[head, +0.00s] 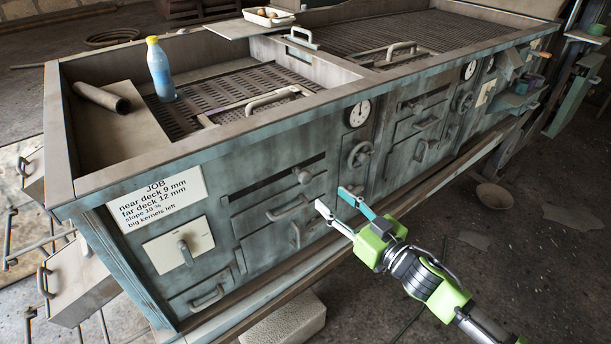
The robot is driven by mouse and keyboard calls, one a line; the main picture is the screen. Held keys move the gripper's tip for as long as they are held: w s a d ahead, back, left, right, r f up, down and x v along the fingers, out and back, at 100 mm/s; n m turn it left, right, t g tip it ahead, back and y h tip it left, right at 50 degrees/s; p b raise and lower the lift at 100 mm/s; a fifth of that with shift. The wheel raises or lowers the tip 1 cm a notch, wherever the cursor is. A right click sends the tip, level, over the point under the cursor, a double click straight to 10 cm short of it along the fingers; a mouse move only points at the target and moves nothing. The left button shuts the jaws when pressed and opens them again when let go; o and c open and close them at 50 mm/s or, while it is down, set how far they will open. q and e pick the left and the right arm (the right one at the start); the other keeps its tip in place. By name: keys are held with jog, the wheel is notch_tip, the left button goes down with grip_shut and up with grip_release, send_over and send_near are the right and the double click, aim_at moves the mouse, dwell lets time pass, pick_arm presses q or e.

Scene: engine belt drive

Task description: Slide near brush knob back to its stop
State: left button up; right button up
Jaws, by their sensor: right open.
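A round metal knob (302,175), which looks like the near brush knob, sticks out at a dark horizontal slot (262,183) in the machine's near front panel. It is nearer the slot's right end. My right gripper (331,197) is in front of the panel, a little right of and below the knob. Its two fingers are spread and empty, and it appears apart from the knob. My left gripper is not in view.
A curved handle (287,208) is just below the slot. A handwheel (360,154) and a clock-like dial (358,112) are to the right. A job sign (156,199) and a lever plate (178,246) are at left. A blue bottle (160,70) stands on the machine.

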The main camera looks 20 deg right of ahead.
aim_at(307, 179)
jog(key=p+x, duration=0.1)
jog(key=x, duration=1.1)
jog(key=shift+f, duration=0.15)
grip_shut()
jog(key=shift+s+a, duration=0.1)
